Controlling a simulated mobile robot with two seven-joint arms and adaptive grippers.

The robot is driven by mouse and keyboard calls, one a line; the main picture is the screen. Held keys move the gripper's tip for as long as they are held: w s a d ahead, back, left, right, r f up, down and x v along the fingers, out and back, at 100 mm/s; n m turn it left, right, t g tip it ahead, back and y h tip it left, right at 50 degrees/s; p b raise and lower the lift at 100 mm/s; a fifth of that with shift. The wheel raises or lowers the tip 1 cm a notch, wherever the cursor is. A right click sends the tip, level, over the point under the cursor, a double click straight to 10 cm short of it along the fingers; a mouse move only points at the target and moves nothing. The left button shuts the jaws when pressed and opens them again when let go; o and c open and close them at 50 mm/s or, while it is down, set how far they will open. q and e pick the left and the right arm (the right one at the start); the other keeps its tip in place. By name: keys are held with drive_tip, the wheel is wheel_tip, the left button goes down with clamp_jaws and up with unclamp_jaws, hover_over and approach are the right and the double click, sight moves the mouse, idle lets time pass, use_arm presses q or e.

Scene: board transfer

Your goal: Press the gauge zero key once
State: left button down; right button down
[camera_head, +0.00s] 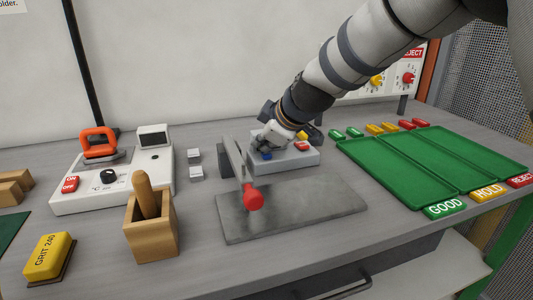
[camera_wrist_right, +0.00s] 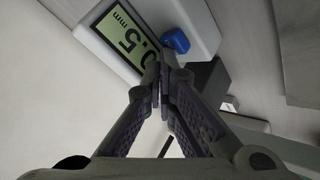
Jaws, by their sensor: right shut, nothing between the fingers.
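The gauge is a pale grey box (camera_head: 295,160) on the table, at the middle of the head view. A small blue key (camera_head: 266,156) sits at its left end; I read no label on it. In the right wrist view the blue key (camera_wrist_right: 175,41) stands beside a green display (camera_wrist_right: 125,35) that shows a 5 and mm, partly cut off. My right gripper (camera_wrist_right: 160,68) is shut and empty, its fingertips close to the blue key. In the head view the right gripper (camera_head: 267,146) hangs over the gauge's left end. I cannot tell whether it touches the key. My left gripper is out of view.
A metal plate (camera_head: 300,215) with a red-knobbed lever (camera_head: 252,197) is in front of the gauge. Green trays (camera_head: 395,175) lie right. A red key (camera_head: 302,146) shows near the gripper.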

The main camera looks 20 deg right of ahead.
sight(264, 154)
drive_tip(key=shift+f, duration=0.35)
idle(0.3)
drive_tip(key=shift+r, duration=0.95)
drive_tip(key=shift+r, duration=2.5)
drive_tip(key=shift+f, duration=0.1)
